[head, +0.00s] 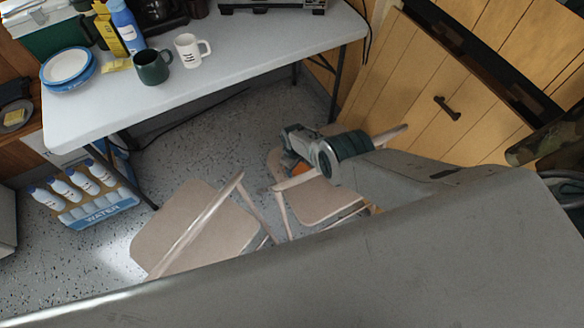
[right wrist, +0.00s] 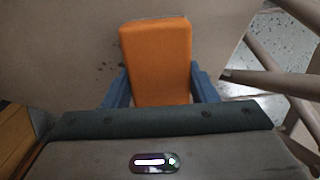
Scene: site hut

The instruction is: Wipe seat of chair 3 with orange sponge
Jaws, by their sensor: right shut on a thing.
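My right gripper (head: 297,158) is shut on the orange sponge (head: 301,169), low over the right-hand folding chair. In the right wrist view the sponge (right wrist: 156,62) sits between the blue fingers of the gripper (right wrist: 160,82), with the beige chair seat (right wrist: 60,55) behind it. Small dark specks (right wrist: 113,66) show on the seat beside the sponge. I cannot tell whether the sponge touches the seat. In the head view part of this beige seat (head: 322,203) shows; my arm and the chair's frame hide some of it. No chair number is readable. My left gripper is not in view.
A second beige folding chair (head: 190,225) stands to the left. A pack of water bottles (head: 95,208) is on the floor at left. Wooden cabinet doors (head: 425,85) close off the right.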

